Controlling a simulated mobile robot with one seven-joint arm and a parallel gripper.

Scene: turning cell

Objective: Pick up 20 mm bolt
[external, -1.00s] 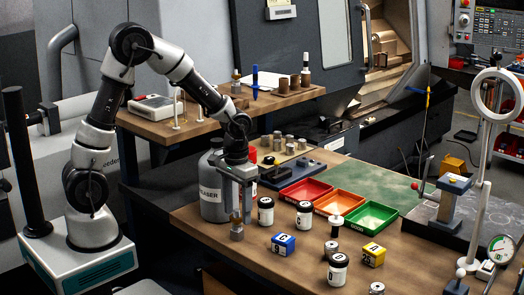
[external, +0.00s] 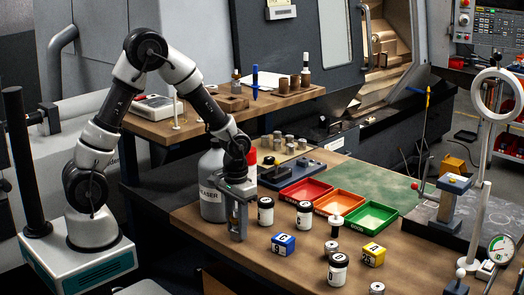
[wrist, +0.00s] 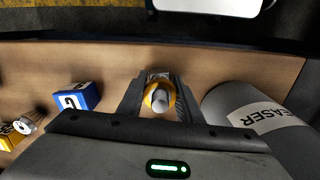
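My gripper (external: 239,237) points straight down at the front left part of the wooden bench, its fingertips close to the bench top. In the wrist view, a small upright piece with a grey round top and a brass-yellow ring (wrist: 160,97) stands between my two fingers. It looks like the bolt, but its size cannot be read. The fingers flank it closely on both sides; I cannot tell whether they press on it. In the external view my fingers hide most of it.
A grey bottle (external: 212,187) marked "EASER" stands close by my gripper; it also shows in the wrist view (wrist: 260,120). A white jar (external: 265,211) and a blue block (external: 284,244) are to the right. Red (external: 304,203), orange (external: 352,210) and green (external: 391,219) trays lie behind.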

